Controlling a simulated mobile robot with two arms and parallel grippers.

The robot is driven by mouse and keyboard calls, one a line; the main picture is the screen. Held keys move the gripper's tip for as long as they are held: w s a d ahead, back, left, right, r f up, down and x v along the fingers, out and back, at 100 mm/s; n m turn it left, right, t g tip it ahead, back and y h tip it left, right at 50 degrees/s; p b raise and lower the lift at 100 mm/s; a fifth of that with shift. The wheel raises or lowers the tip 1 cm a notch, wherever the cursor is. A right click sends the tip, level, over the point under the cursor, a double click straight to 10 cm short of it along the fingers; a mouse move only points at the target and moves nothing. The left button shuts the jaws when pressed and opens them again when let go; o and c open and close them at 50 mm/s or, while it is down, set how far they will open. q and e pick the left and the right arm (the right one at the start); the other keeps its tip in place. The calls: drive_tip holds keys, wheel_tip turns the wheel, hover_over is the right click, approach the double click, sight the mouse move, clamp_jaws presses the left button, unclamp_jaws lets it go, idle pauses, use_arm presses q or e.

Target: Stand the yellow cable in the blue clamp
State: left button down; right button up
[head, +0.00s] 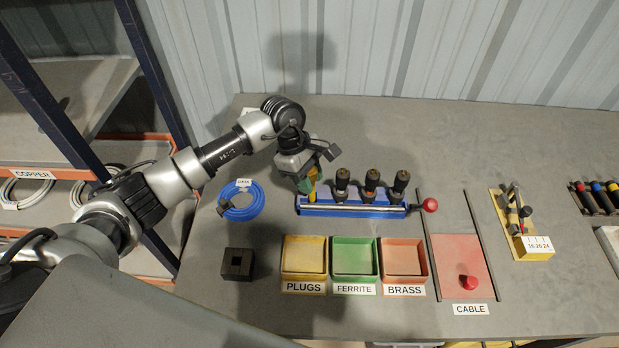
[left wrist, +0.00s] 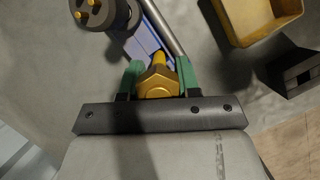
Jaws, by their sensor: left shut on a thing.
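The blue clamp (head: 352,213) is a long low rack with a steel bar along its front and a red ball knob (head: 430,205) at its right end. My left gripper (head: 309,182) is over the clamp's left end, pointing down. It is shut on the yellow cable (head: 313,180), which looks roughly upright. In the left wrist view the cable's golden hexagonal end (left wrist: 157,82) sits between the green fingertips, with the blue clamp (left wrist: 148,40) just beyond. I cannot tell whether the cable's lower end is seated. My right gripper is not in view.
Several dark cable ends (head: 371,183) stand in the clamp, right of my gripper. A blue coil (head: 241,208) lies left. Yellow (head: 304,277), green (head: 354,277) and salmon (head: 403,279) trays and a black block (head: 238,264) are in front. A red plate (head: 458,255) is at right.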

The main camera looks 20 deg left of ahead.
use_arm(q)
drive_tip(key=c, duration=0.7)
unclamp_jaws()
drive_tip(key=shift+r, duration=0.1)
drive_tip(key=shift+r+p, duration=1.45)
drive_tip(key=shift+r, duration=2.05)
